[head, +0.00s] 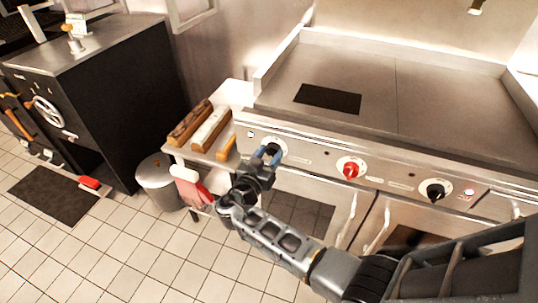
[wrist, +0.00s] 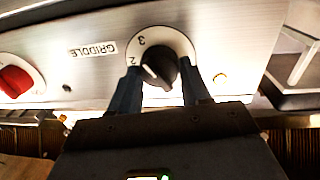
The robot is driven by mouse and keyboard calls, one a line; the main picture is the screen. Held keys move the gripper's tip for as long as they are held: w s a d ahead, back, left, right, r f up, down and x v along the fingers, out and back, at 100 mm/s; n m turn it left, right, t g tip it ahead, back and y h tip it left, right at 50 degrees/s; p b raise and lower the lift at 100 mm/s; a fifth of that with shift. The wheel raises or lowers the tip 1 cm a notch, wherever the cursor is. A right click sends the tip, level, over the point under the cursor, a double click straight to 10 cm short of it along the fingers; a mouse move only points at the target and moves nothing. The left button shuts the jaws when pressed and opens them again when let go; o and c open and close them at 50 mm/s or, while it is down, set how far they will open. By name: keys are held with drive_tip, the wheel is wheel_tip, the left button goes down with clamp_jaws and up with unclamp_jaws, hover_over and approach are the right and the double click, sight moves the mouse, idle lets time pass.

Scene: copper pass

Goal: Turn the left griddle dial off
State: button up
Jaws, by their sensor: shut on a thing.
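The left griddle dial (head: 273,149) is a black knob on a white round plate at the left end of the griddle's front panel. In the wrist view the same dial (wrist: 163,64) shows between the two fingers of my gripper (wrist: 160,78), with the plate's 2 and 3 upside down.
A red dial (head: 351,168) and another black dial (head: 435,191) sit farther right on the panel (head: 312,158). Oven doors with handles are below. A small table with wooden blocks (head: 190,122) stands left, and a bin (head: 157,180) is on the floor.

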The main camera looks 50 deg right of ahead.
drive_tip(key=shift+f+n+b, duration=0.1)
drive_tip(key=shift+n+b, duration=0.35)
drive_tip(key=shift+n, duration=0.05)
drive_tip(key=shift+f+n+b, duration=0.1)
drive_tip(key=shift+n+b, duration=0.7)
drive_tip(key=shift+n, duration=0.2)
drive_tip(key=n+t+b, duration=0.1)
drive_tip(key=n, duration=0.7)
drive_tip(key=n+t, duration=0.1)
drive_tip(key=n, duration=0.8)
drive_tip(key=shift+b, duration=0.35)
drive_tip(key=n+p, duration=0.1)
drive_tip(key=n, duration=0.3)
drive_tip(key=shift+p, duration=0.3)
drive_tip(key=n+t+p, duration=0.1)
drive_tip(key=n+p, duration=0.1)
drive_tip(key=n, duration=0.3)
drive_tip(key=shift+s, duration=0.1)
drive_tip(key=shift+n+y+p, duration=0.3)
drive_tip(key=shift+n+p, duration=0.5)
drive_tip(key=shift+n, duration=0.6)
drive_tip(key=shift+f, duration=0.1)
drive_tip(key=shift+c, duration=0.2)
